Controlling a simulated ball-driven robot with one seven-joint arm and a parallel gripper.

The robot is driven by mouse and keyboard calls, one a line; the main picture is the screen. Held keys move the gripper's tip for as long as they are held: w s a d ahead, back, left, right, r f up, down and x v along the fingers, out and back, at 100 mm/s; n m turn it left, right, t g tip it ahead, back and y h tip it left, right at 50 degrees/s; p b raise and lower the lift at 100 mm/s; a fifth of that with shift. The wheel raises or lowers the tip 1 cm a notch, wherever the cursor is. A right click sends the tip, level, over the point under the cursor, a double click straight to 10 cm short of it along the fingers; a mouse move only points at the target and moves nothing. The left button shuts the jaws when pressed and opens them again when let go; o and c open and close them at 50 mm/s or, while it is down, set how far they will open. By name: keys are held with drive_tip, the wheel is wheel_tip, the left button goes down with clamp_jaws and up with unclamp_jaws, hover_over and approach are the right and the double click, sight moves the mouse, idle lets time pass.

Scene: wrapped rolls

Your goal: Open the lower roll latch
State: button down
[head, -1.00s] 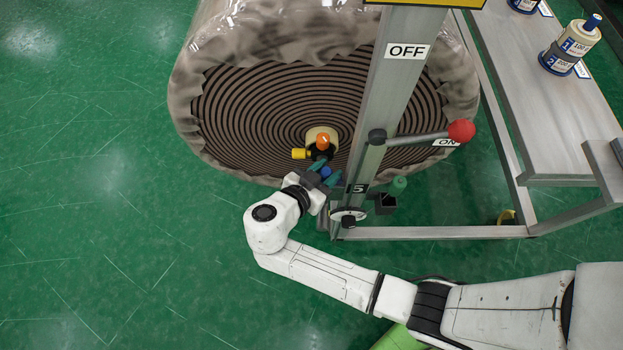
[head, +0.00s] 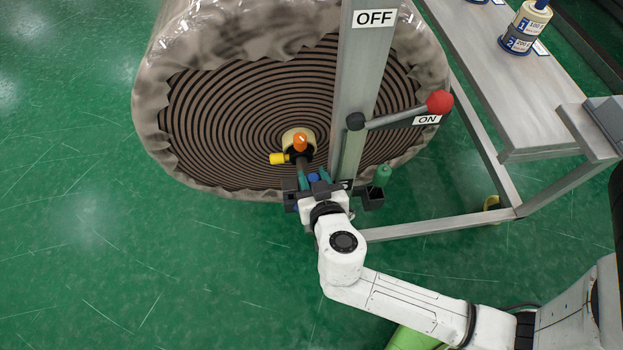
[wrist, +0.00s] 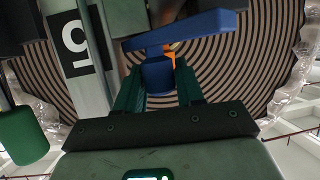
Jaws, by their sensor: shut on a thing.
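The large wrapped roll (head: 230,130) shows its striped end face, with an orange-tipped core (head: 300,142) and a yellow knob (head: 278,158) at its middle. The lower latch has a blue handle (head: 313,178), just below the core beside the grey post. My gripper (head: 314,182) is at this latch, its green fingers on either side of the blue handle. In the wrist view, the blue handle (wrist: 158,75) sits between the fingers, and my gripper (wrist: 158,88) is shut on it. The latch's inner parts are partly hidden by the fingers.
The grey post (head: 362,90) carries a lever with a red ball (head: 439,102) at the ON label. A green cylinder (head: 383,175) and dark box stand right of the latch. A grey bench (head: 500,115) is at right. Open green floor lies left.

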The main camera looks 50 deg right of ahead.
drive_tip(key=shift+s+n+y, duration=0.1)
drive_tip(key=shift+n+y, duration=0.3)
drive_tip(key=c, duration=1.1)
unclamp_jaws()
drive_tip(key=shift+o, duration=0.2)
drive_tip(key=b+v, duration=0.2)
drive_tip(key=v, duration=0.9)
drive_tip(key=shift+d+f, duration=0.1)
drive_tip(key=shift+f, duration=0.05)
